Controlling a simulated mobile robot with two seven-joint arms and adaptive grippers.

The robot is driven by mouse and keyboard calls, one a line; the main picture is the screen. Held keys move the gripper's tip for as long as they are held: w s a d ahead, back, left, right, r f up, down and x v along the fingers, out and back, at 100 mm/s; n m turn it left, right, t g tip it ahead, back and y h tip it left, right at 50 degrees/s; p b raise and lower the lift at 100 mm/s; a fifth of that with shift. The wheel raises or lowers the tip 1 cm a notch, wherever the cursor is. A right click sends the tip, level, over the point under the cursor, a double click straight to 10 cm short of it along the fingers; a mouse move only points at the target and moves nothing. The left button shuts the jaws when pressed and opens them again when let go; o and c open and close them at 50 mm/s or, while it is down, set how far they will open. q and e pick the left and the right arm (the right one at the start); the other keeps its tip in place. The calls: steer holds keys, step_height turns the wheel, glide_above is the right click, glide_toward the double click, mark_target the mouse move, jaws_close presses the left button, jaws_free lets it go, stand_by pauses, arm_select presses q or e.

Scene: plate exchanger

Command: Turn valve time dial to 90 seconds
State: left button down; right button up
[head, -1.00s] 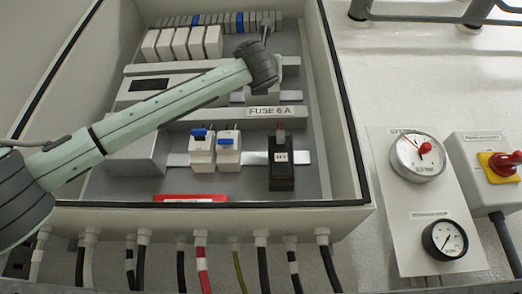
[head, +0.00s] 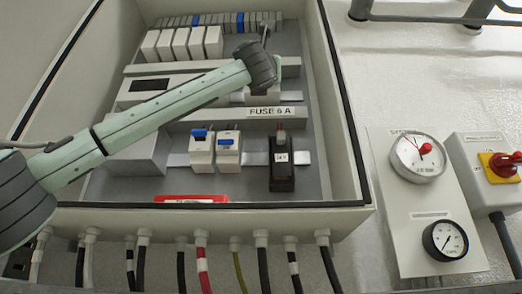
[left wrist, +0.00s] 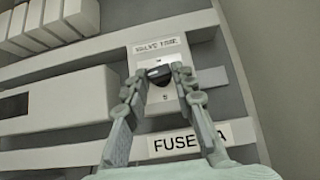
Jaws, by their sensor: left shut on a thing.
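The valve time dial (left wrist: 158,74) is a dark round knob on a white plate (left wrist: 165,104) under a label reading roughly "VALVE TIME" in the left wrist view. My left gripper (left wrist: 158,79) is shut on the dial, with one finger on each side of it. The dial's scale marks are too small or hidden, so I cannot read its setting. In the head view my left wrist (head: 262,65) hides the dial and most of the gripper. My right gripper is in neither view.
The dial is inside an open cabinet with a raised right wall (head: 337,100). A "FUSE 6 A" label (head: 270,112) lies just below. Blue-topped switches (head: 202,150) and a black block (head: 281,172) sit lower. Gauges (head: 418,158) and a red switch (head: 503,164) are outside, right.

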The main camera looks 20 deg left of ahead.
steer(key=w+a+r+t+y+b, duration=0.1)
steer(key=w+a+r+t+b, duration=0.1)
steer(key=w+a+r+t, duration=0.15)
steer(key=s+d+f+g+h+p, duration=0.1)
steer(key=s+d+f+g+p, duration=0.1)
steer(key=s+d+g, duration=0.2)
arm_select(q)
steer(key=shift+s+a+r+m+g+h+p, duration=0.15)
steer(key=shift+m+g+h+p, duration=0.25)
steer(key=shift+m+h, duration=1.95)
steer(key=shift+a+f+m+g+h+p, duration=0.15)
steer(key=shift+m+h+p, duration=0.4)
steer(key=shift+m+h, duration=1.8)
steer(key=shift+s+a+r+m+g+h+p, duration=0.15)
steer(key=shift+m+g+h+p, duration=0.3)
steer(key=shift+m+h, duration=1.85)
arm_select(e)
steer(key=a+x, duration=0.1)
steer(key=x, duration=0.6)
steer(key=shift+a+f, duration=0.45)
arm_select(q)
steer(key=shift+w+m+y, duration=0.1)
steer(key=shift+m+y, duration=0.4)
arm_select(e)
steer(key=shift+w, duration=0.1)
arm_select(q)
steer(key=c, duration=1.3)
jaws_free()
steer(key=shift+o, duration=0.2)
